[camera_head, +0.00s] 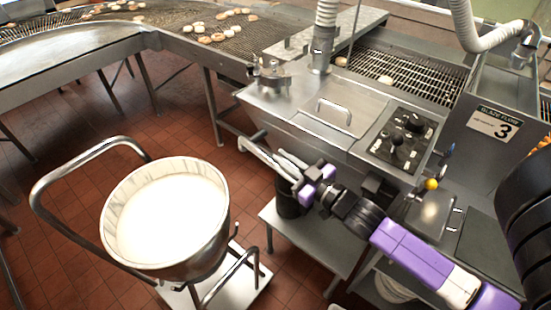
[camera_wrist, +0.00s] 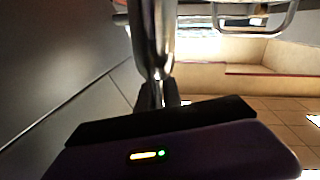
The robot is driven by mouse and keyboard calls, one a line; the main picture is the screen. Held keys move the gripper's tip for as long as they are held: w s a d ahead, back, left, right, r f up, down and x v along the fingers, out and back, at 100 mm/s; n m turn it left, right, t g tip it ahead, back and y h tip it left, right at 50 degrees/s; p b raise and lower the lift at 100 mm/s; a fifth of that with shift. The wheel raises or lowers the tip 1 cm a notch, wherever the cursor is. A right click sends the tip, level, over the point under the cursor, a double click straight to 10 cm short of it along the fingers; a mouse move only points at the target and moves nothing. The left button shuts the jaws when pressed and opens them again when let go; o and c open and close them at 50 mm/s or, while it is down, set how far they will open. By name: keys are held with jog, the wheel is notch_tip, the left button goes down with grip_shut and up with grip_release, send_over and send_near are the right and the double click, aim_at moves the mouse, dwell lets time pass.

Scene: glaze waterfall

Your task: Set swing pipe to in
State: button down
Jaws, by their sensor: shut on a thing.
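The swing pipe (camera_head: 254,147) is a shiny metal tube at the lower front of the glazing machine. It points up and left over the floor, apart from the white-filled bowl. My gripper (camera_head: 287,163), with its purple body, reaches in from the lower right and is shut on the pipe. In the wrist view the chrome pipe (camera_wrist: 151,35) runs down between the dark fingers of my gripper (camera_wrist: 157,93). The pipe's base is hidden behind my gripper and wrist in the head view.
A round metal bowl (camera_head: 217,224) of white glaze stands on a wheeled cart (camera_head: 90,237) at left. The machine has a control panel (camera_head: 402,138) with knobs and a yellow-knobbed lever (camera_head: 431,184). A low metal shelf (camera_head: 318,245) lies below my gripper. Tiled floor is open behind the bowl.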

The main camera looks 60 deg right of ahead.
jog(key=shift+d+f, duration=0.1)
jog(key=shift+d, duration=0.05)
jog(key=c, duration=1.5)
grip_release()
jog(key=shift+c, duration=0.2)
jog(key=b+v, duration=0.2)
jog(key=v, duration=0.5)
jog(key=shift+f, duration=0.1)
jog(key=shift+s, duration=0.3)
